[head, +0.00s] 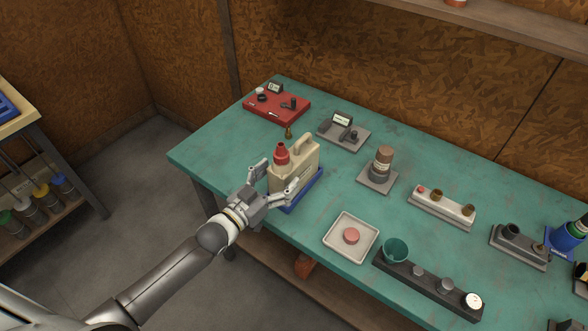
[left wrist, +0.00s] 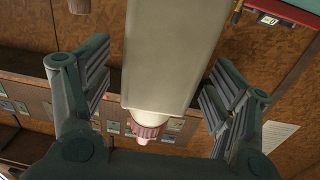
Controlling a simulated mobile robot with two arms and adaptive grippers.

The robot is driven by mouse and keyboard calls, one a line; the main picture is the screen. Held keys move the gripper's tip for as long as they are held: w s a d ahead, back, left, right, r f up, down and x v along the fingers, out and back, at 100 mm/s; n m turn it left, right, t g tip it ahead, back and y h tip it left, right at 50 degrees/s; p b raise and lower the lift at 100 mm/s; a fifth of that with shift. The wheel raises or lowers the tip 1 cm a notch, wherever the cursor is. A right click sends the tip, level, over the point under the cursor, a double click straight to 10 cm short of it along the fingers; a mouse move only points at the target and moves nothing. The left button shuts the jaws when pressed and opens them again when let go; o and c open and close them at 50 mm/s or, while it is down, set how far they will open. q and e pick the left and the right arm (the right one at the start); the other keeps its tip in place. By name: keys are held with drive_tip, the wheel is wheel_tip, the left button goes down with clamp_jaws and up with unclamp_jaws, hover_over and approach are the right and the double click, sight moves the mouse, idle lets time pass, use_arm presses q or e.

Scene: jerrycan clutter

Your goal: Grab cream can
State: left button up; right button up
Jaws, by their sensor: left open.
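The cream can (head: 295,172) stands upright on a blue tray (head: 303,197) near the left end of the teal table. It has a cream body, a handle at the top right and a red cap at the top left. My left gripper (head: 276,182) is open, with one finger on each side of the can at its near side. In the left wrist view the can (left wrist: 175,50) fills the middle between the open fingers (left wrist: 160,95), with gaps on both sides. Its red cap hangs at the lower end in this view. My right gripper is not in view.
A red tray (head: 290,108) with small parts lies behind the can on the teal table (head: 215,145). A grey stand (head: 356,140), a brown-topped bottle (head: 383,162) and a white dish (head: 340,247) with a pink puck are to the right. The table's left corner is clear.

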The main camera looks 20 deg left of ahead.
use_arm(q)
drive_tip(key=p+x, duration=0.1)
drive_tip(key=x, duration=0.3)
drive_tip(key=shift+w+d, duration=0.1)
drive_tip(key=shift+w, duration=0.15)
drive_tip(key=shift+r, duration=0.1)
drive_tip(key=c, duration=1.1)
